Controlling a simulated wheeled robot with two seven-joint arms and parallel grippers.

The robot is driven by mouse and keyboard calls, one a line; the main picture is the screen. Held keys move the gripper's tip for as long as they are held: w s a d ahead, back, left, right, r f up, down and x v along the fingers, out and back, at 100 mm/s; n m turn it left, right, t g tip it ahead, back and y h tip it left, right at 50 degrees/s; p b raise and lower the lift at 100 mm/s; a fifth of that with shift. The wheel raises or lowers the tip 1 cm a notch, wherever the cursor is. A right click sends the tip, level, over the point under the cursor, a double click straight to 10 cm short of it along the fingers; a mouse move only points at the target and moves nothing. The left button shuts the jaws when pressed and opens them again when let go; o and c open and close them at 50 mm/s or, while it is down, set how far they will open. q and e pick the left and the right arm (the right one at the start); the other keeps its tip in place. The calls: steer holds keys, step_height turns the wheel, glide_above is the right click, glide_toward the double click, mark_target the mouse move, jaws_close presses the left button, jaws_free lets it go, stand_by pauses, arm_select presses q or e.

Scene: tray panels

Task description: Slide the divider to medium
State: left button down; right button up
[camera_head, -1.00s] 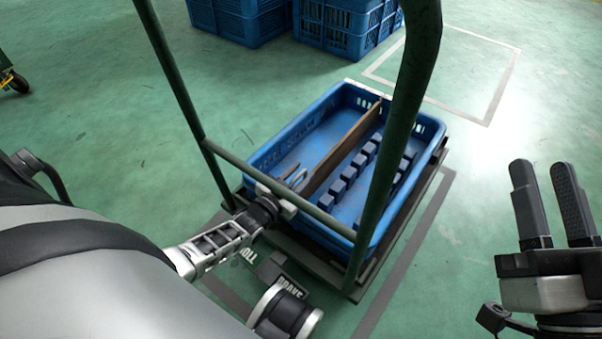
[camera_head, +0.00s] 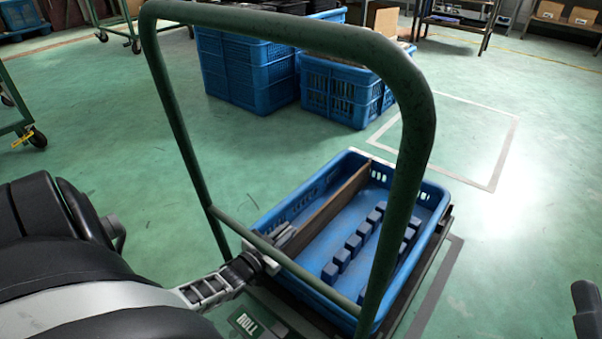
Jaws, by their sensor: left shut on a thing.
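The blue tray (camera_head: 427,191) sits on a cart behind a green tubular handle. A thin brown divider (camera_head: 332,206) stands lengthwise in it, nearer the left wall. Two rows of dark blue blocks (camera_head: 353,243) lie on the floor of the tray to the right of the divider, with a bare strip between. My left gripper (camera_head: 286,237) reaches past the handle's crossbar and is shut on the near end of the divider; the crossbar partly hides the contact. Only a piece of my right gripper (camera_head: 588,308) shows at the right edge.
The green handle (camera_head: 417,130) arches over the near side of the tray, and its crossbar runs close to my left wrist. Stacked blue crates (camera_head: 340,95) stand behind.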

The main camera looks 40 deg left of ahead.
arm_select(q)
steer(key=shift+s+a, duration=0.1)
arm_select(e)
steer(key=shift+r, duration=0.1)
arm_select(q)
steer(key=c, duration=1.5)
jaws_free()
arm_select(e)
steer(key=shift+w+a+r, duration=0.1)
steer(key=shift+r, duration=0.15)
